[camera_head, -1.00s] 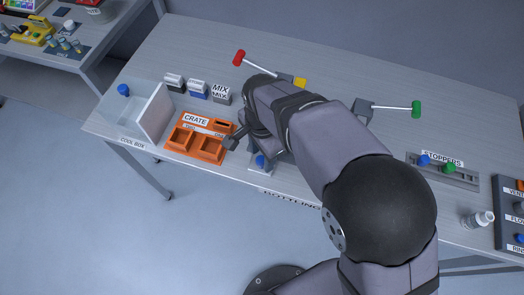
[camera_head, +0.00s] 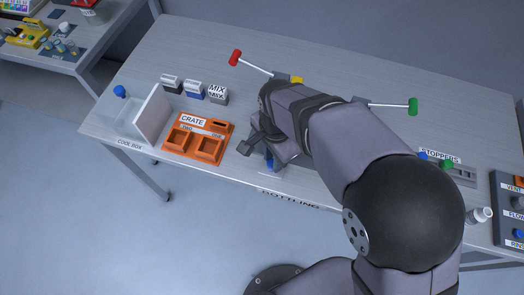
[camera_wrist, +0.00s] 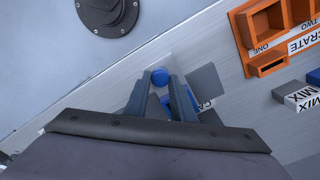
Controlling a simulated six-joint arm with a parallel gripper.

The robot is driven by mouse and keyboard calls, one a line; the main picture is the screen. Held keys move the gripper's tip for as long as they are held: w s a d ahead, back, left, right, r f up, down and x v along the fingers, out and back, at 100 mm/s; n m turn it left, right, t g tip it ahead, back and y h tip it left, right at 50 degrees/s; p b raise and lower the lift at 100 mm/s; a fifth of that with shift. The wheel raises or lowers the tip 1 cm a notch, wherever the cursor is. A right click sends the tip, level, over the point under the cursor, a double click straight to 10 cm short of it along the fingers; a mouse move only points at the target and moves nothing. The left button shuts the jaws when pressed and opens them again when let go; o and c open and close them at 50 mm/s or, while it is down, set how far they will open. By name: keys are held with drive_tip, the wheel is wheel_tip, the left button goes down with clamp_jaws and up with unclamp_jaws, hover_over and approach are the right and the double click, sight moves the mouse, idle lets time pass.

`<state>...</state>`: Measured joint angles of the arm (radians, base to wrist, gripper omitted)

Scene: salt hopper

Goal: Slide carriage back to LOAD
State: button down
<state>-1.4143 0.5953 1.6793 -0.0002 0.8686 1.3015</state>
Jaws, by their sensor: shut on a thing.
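In the wrist view my gripper (camera_wrist: 160,85) has its two fingers on either side of a round blue knob (camera_wrist: 160,76), shut on it. More blue shows between the fingers, lower down. A white label starting "CA" (camera_wrist: 205,104) is partly hidden behind the right finger. In the head view my gripper (camera_head: 268,158) is at the bench's front edge, just right of the orange crate, with blue (camera_head: 270,163) showing at it. My arm covers most of the carriage and its track. No LOAD marking is readable.
The orange crate (camera_head: 221,128) stands close to the left of my gripper. MIX blocks (camera_head: 217,95) stand behind it, and a cool box (camera_head: 130,142) is farther left. Red (camera_head: 235,57) and green (camera_head: 413,105) levers are at the back. A stoppers rack (camera_head: 465,176) is at right.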

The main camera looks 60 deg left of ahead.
drive_tip(key=w+d, duration=0.5)
drive_tip(key=shift+w, duration=0.15)
drive_tip(key=c, duration=1.5)
unclamp_jaws()
drive_tip(key=shift+r, duration=0.1)
wheel_tip(320, 180, up, 7)
drive_tip(key=shift+r+b, duration=0.15)
drive_tip(key=shift+b, duration=0.65)
